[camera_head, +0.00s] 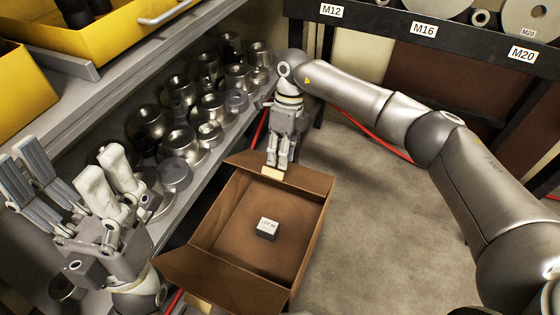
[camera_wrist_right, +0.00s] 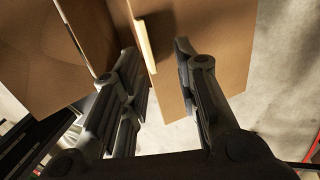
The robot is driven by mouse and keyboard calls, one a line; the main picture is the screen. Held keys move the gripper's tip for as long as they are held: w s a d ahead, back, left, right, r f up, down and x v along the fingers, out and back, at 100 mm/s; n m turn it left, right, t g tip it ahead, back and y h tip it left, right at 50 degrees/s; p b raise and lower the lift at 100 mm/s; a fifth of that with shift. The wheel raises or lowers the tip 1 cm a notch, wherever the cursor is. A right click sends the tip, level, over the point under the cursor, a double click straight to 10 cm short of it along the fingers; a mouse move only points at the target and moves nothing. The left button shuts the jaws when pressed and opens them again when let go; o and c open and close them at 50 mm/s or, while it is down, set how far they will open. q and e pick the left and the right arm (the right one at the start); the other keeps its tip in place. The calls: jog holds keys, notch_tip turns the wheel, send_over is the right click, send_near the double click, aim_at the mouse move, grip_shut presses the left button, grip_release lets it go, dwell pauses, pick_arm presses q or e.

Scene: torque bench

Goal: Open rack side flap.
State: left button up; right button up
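A brown open-topped box (camera_head: 204,213) stands in the middle of the head view. Its far flap (camera_head: 306,178) and near flap (camera_head: 215,277) tilt outward, each with a pale strip at its edge. My right gripper (camera_head: 277,164) points down at the far flap's pale strip (camera_head: 271,173). In the right wrist view the fingers (camera_wrist_right: 158,48) are apart, with the pale strip (camera_wrist_right: 147,46) between them, nearer the left finger. A gap shows by the right finger; contact with the left one is unclear. My left gripper (camera_head: 70,165) is open and empty at lower left.
A small dark block with a white label (camera_head: 267,228) lies inside the box. A grey shelf (camera_head: 222,143) with several metal cylinders runs along the left, with yellow bins (camera_head: 75,40) above. A dark rack beam labelled M12 to M20 (camera_head: 385,24) crosses the back. Floor right of the box is clear.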

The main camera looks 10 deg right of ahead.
jog(key=v, duration=0.9)
jog(key=shift+w, duration=0.1)
jog(key=shift+c, duration=0.2)
